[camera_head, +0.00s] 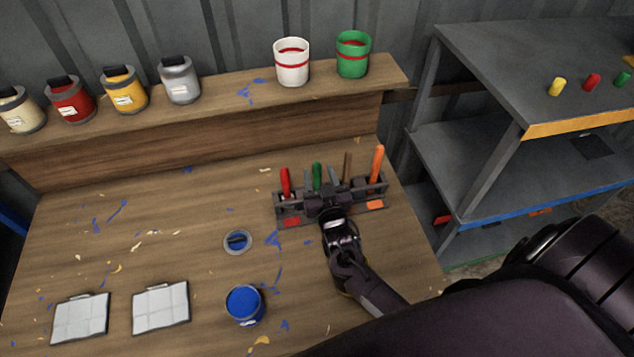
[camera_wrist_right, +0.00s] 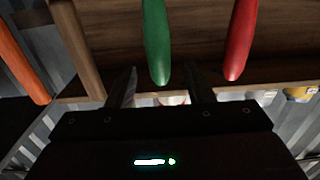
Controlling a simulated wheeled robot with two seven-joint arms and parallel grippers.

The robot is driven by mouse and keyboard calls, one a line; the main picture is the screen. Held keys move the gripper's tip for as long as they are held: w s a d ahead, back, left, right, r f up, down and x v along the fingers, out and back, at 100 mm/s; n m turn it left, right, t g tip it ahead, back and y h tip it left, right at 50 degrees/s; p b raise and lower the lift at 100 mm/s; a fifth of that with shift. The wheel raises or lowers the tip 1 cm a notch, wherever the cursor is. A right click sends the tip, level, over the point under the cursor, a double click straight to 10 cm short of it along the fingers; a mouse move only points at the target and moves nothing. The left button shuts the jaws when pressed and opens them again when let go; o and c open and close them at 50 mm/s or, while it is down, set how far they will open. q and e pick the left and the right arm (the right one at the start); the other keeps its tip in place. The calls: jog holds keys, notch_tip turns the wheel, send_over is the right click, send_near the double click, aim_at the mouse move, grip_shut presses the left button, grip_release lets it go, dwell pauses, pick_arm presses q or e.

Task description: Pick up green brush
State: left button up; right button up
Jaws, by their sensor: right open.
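The green brush (camera_head: 317,174) stands upright in a dark brush holder (camera_head: 291,210) at the back right of the workbench; only its handle shows. My right gripper (camera_head: 325,192) is at the holder, right in front of the green brush. In the right wrist view the green handle (camera_wrist_right: 157,45) hangs down in the picture between the two open fingers (camera_wrist_right: 160,90), with space to both sides. I cannot tell whether a finger touches it. The left gripper is in neither view.
A red brush (camera_head: 285,182), a brown handle (camera_head: 347,168) and an orange brush (camera_head: 377,164) stand close by in the holder. An open blue paint can (camera_head: 245,305) and its lid (camera_head: 237,242) lie nearer. A raised shelf (camera_head: 215,102) holds cans and cups. A metal rack (camera_head: 480,140) stands right.

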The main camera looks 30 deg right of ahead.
aim_at(318, 170)
jog(key=x, duration=0.3)
jog(key=shift+w+d, duration=0.1)
jog(key=shift+w, duration=0.05)
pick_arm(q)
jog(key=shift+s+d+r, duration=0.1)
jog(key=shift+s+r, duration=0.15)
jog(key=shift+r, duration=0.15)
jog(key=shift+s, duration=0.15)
pick_arm(e)
jog(key=shift+c, duration=0.5)
jog(key=shift+c, duration=1.1)
grip_shut()
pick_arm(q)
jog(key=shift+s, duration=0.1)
